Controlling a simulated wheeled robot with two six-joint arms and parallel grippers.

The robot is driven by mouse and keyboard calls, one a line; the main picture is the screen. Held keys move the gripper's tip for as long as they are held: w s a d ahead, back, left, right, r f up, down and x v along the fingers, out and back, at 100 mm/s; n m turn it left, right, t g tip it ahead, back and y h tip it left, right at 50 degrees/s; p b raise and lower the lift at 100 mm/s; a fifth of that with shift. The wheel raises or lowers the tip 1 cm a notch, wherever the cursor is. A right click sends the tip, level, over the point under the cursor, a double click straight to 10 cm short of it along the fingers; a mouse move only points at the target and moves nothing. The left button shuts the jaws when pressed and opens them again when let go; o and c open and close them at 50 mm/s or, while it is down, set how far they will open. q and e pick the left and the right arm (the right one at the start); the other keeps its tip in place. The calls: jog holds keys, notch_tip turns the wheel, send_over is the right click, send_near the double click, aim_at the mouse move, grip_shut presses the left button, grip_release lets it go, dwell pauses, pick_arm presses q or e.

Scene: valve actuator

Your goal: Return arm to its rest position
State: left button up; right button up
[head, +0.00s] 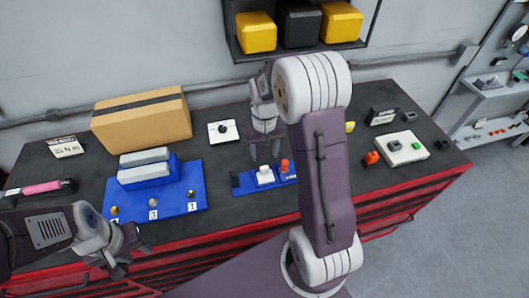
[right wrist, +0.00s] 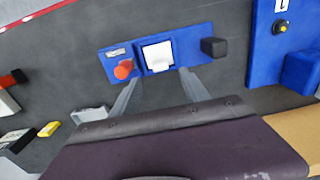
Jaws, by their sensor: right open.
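My right arm rises in the middle of the head view and bends over the table. Its gripper (head: 265,154) points down above the blue switch panel (head: 247,184). In the right wrist view the two fingers of the right gripper (right wrist: 160,88) stand apart with nothing between them. The panel (right wrist: 205,37) lies beyond them, with a white rocker switch (right wrist: 158,56), a red knob (right wrist: 123,69) and a black block (right wrist: 214,47). My left gripper (head: 125,262) is at the lower left, by the table's front edge; its jaws are too unclear to judge.
A blue board (head: 180,203) with small knobs and a grey-topped blue block lies left of the panel. A cardboard box (head: 140,120) stands behind it. A white box (head: 402,147) sits right. Yellow and black bins (head: 256,32) hang on the wall.

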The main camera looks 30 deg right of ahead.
jog(key=shift+f, duration=0.1)
jog(key=a+f+b, duration=0.2)
jog(key=b, duration=0.2)
jog(key=shift+a+f+n+t+b, duration=0.1)
jog(key=shift+a+n+t+b, duration=0.1)
jog(key=shift+n+t+b, duration=0.15)
jog(key=shift+n, duration=0.35)
jog(key=s+a+f+b, duration=0.1)
jog(key=s+b, duration=0.1)
jog(key=s+a+f+b, duration=0.1)
jog(key=shift+s+a+f, duration=0.3)
jog(key=shift+s+f, duration=0.05)
jog(key=shift+n, duration=0.4)
jog(key=s+a+f+b, duration=0.1)
jog(key=s, duration=0.1)
jog(key=s+f, duration=0.1)
jog(key=s, duration=0.1)
jog(key=s+a+f+b, duration=0.1)
jog(key=s, duration=0.1)
jog(key=shift+s+a+f+b, duration=0.15)
jog(key=shift+s+a+b, duration=0.15)
jog(key=shift+a+b, duration=0.05)
jog(key=s, duration=0.1)
jog(key=s+f, duration=0.1)
jog(key=shift+s+d+f+t+p, duration=0.1)
jog(key=shift+s+d+t+p, duration=0.05)
jog(key=shift+s+t+p, duration=0.15)
jog(key=shift+w+f, duration=0.1)
jog(key=shift+w, duration=0.1)
jog(key=shift+s, duration=0.15)
